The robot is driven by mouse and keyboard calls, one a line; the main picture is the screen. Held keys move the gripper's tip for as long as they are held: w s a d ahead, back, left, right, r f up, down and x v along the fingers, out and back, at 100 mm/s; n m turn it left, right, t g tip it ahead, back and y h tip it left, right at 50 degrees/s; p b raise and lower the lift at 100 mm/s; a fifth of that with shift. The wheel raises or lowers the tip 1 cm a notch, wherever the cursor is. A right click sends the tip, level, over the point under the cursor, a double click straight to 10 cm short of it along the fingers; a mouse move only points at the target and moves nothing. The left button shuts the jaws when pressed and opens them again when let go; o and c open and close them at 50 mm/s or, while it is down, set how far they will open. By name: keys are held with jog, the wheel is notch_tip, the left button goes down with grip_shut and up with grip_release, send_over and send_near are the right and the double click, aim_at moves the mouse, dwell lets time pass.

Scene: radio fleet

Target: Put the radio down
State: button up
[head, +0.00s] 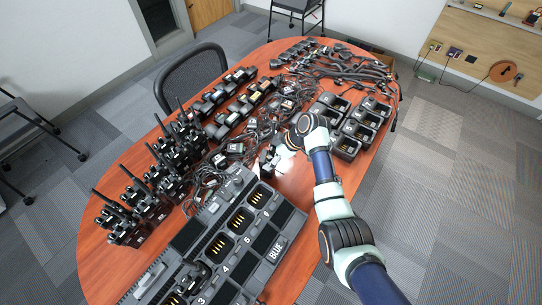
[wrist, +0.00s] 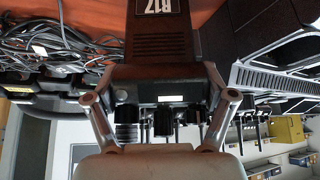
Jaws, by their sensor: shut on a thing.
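My gripper (wrist: 162,97) is shut on a black radio (wrist: 165,45), with a metal finger on each side of its body. In the wrist view the radio's knobs face my palm and its body stretches away, with a white label near the far end. In the head view my gripper (head: 279,150) is over the middle of the table, beside the large charger; the radio is small and partly hidden there. I cannot tell whether the radio touches the table (head: 290,184).
A large charger with numbered slots (head: 243,222) stands at the front. Upright radios (head: 178,145) crowd the left side. Tangled cables (head: 245,130) lie behind my gripper. Small chargers (head: 352,125) stand at the right. A bare table patch lies beside the large charger.

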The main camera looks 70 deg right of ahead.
jog(key=shift+f, duration=0.15)
jog(key=o, duration=1.4)
jog(key=shift+r, duration=0.25)
jog(key=p+v, duration=0.3)
jog(key=v, duration=0.9)
